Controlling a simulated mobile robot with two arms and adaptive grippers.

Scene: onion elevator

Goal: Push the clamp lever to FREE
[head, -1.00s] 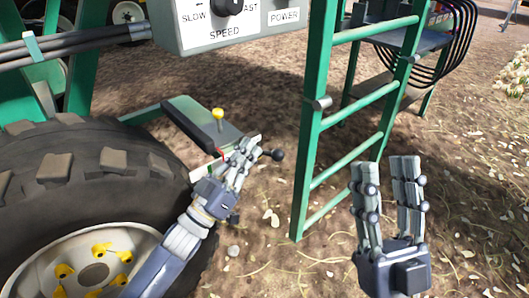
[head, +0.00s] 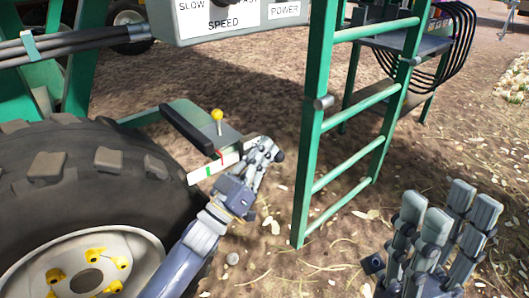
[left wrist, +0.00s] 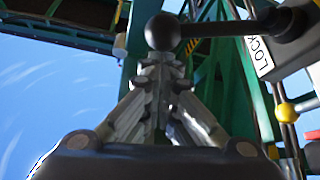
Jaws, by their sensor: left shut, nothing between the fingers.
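The clamp lever shows best in the left wrist view: a black ball knob (left wrist: 163,32) on a dark arm that runs right to a dark hub. In the head view its black knob (head: 279,156) shows just right of my left fingertips. My left gripper (head: 267,147) is shut and empty; in the left wrist view its fingertips (left wrist: 162,65) sit right against or just short of the knob. I cannot tell whether they touch. A white LOCK label (left wrist: 260,55) is beside the hub. A white strip (head: 213,166) with a green mark lies left of the gripper. My right gripper (head: 445,210) is open and empty.
A yellow knob (head: 217,115) stands on the green bracket. A large tyre (head: 90,165) is at the left, a green ladder (head: 312,130) to the right of my left gripper. A grey SPEED box (head: 222,22) hangs above. Bare ground lies between ladder and bracket.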

